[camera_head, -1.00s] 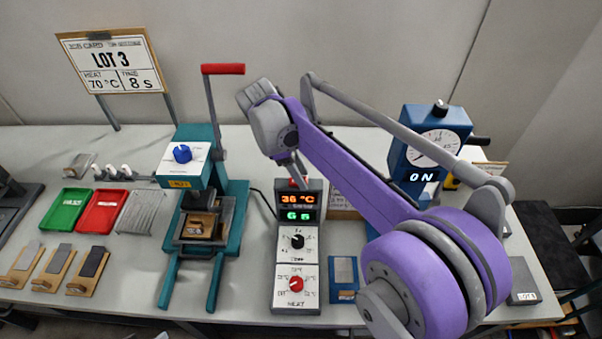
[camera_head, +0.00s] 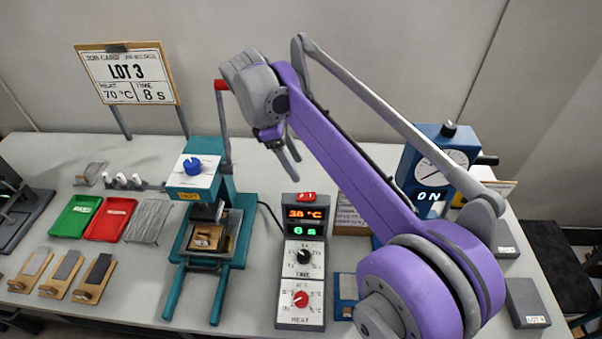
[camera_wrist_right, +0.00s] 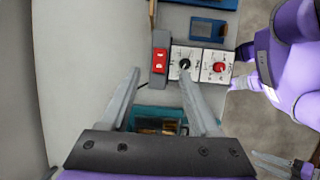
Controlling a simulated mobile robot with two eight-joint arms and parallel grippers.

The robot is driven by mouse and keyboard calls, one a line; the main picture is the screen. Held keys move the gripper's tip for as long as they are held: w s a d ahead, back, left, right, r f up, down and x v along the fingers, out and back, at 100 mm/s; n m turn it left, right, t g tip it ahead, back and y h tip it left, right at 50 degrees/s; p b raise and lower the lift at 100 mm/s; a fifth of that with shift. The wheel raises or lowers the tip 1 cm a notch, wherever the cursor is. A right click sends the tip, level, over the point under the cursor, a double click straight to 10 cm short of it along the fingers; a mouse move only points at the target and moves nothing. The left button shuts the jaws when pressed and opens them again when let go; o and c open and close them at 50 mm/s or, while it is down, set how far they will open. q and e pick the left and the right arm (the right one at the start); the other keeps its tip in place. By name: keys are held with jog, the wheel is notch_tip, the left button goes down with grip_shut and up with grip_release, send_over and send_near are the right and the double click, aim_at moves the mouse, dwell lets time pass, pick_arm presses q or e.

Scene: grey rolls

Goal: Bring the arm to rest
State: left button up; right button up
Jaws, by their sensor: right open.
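My right arm, purple and grey, reaches up across the head view from the lower right. Its gripper (camera_head: 287,158) hangs in the air behind the control box and right of the teal press (camera_head: 228,270). In the right wrist view its two fingers (camera_wrist_right: 162,88) stand wide apart with nothing between them. The control box (camera_head: 302,262) shows 38 °C, or nearly that, and 8 s. Its red switch also shows in the right wrist view (camera_wrist_right: 159,60). A grey fingered part at the lower right of the wrist view may be my left gripper; its state is unclear.
The job card (camera_head: 125,78) reads LOT 3, 70 °C, 8 s. Green (camera_head: 76,217) and red (camera_head: 110,219) trays lie left of the press. A blue gauge unit (camera_head: 434,165) reading ON stands right, partly behind my arm.

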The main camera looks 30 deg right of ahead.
jog(key=shift+w+a+r, duration=0.1)
jog(key=shift+a+r, duration=0.05)
jog(key=shift+r, duration=0.35)
jog(key=s+a+f+m+t+y, duration=0.1)
jog(key=s+f+m+t, duration=0.3)
jog(key=s+f, duration=0.5)
jog(key=s+a+f+m+t+y, duration=0.2)
jog(key=s+a+f+m+t, duration=0.1)
jog(key=s+f+m, duration=0.4)
notch_tip(320, 180, down, 2)
jog(key=shift+s+a+f+m+t+y, duration=0.3)
jog(key=shift+s+a+m+t, duration=0.15)
jog(key=shift+s, duration=0.8)
jog(key=shift+r, duration=0.1)
